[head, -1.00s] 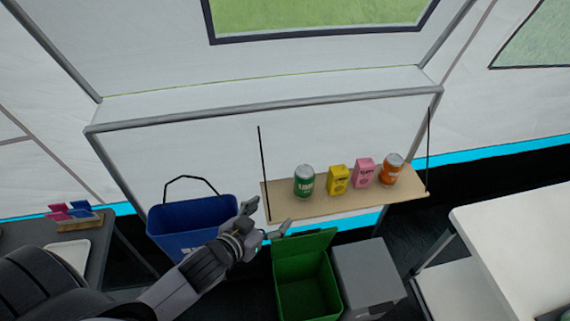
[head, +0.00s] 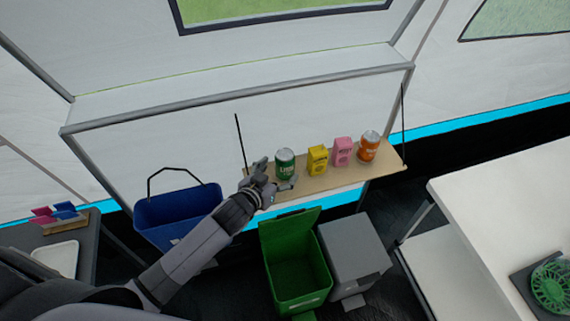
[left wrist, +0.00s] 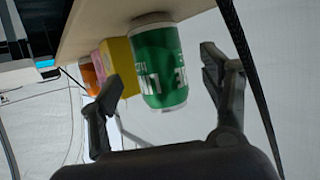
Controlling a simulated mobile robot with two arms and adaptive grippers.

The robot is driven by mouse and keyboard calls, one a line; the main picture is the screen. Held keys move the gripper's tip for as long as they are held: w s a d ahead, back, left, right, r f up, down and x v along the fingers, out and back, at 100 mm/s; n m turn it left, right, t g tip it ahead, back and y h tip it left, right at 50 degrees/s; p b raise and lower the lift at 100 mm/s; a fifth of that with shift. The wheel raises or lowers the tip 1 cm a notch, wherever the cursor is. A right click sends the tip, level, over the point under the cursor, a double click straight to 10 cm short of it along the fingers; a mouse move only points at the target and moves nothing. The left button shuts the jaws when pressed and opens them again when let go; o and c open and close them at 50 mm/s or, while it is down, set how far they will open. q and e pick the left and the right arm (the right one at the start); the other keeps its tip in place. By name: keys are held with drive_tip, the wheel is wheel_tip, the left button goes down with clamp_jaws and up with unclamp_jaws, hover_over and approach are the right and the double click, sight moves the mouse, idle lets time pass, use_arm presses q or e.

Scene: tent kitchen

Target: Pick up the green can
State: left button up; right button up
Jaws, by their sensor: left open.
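The green can (head: 285,163) stands upright at the left end of a hanging wooden shelf (head: 330,180). It also shows in the left wrist view (left wrist: 160,65), green with white lettering. My left gripper (head: 278,173) is open at the shelf's left front. In the left wrist view my left gripper's fingertips (left wrist: 158,75) lie on either side of the can, with the can beyond and partly between them. I cannot tell whether either finger touches it. My right gripper is not in view.
Right of the can stand a yellow carton (head: 318,160), a pink carton (head: 342,151) and an orange can (head: 369,146). Black shelf cords (head: 240,142) hang close by. Below are a blue bin (head: 180,212), an open green bin (head: 297,270) and a grey bin (head: 352,255).

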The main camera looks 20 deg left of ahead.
use_arm(q)
drive_tip(key=x, duration=0.5)
drive_tip(key=shift+s+d+p, duration=0.1)
drive_tip(key=shift+p, duration=0.3)
drive_tip(key=shift+r, duration=0.1)
drive_tip(key=shift+s, duration=0.1)
drive_tip(key=c, duration=0.9)
